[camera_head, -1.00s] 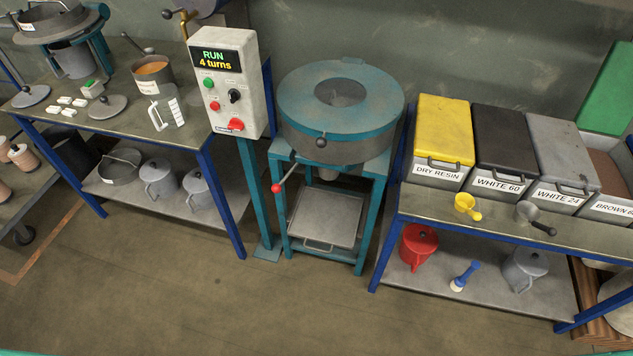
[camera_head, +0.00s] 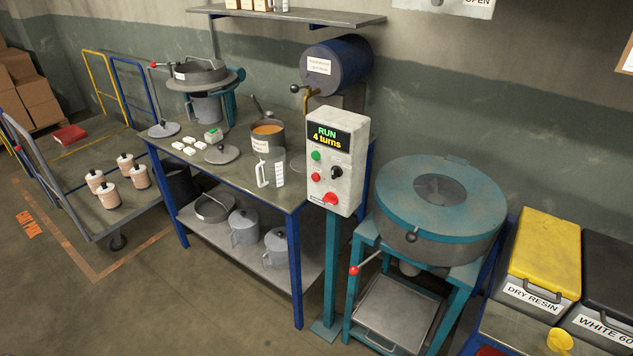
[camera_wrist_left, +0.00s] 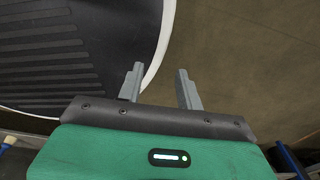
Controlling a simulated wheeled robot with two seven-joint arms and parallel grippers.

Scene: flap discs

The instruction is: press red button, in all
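The control box (camera_head: 337,160) stands upright on a teal post left of the round teal mixer (camera_head: 440,205). Its display (camera_head: 328,133) reads "RUN 4 turns". On its face are a green button (camera_head: 315,155), a small red button (camera_head: 315,177), a black knob (camera_head: 336,172) and a larger red control (camera_head: 330,199) at the bottom. In the left wrist view my left gripper (camera_wrist_left: 158,88) has its two fingers apart with nothing between them. It is away from the box, over the floor and a dark ribbed surface. My right gripper is not in view.
A blue-legged bench (camera_head: 235,160) with a pot (camera_head: 267,136) and lids stands left of the box. A trolley (camera_head: 85,190) with several jars is at far left. Bins, including a yellow-lidded one (camera_head: 545,245), stand at right. The floor (camera_head: 200,310) in front is clear.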

